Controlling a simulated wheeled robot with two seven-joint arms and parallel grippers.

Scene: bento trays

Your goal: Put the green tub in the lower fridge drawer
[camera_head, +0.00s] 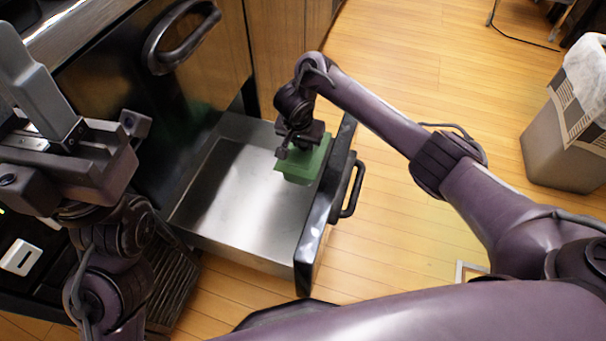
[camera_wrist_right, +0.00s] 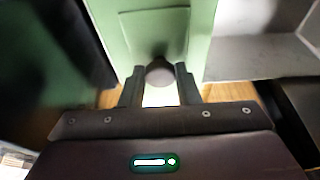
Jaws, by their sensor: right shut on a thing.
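The green tub (camera_head: 302,168) is at the handle side of the open lower fridge drawer (camera_head: 215,190), near its front wall. My right gripper (camera_head: 301,138) is above the tub and shut on it. In the right wrist view, the fingers (camera_wrist_right: 158,75) close around a dark round knob on the green tub (camera_wrist_right: 202,40). I cannot tell whether the tub's base touches the drawer floor. My left gripper (camera_head: 75,130) is at the left, away from the tub. One grey finger stands up, and its opening is unclear.
The drawer front has a black handle (camera_head: 351,188). Another dark handle (camera_head: 178,40) is on the fridge door above. The visible drawer floor left of the tub is bare. A grey bin (camera_head: 553,150) with a white liner stands on the wooden floor at the right.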

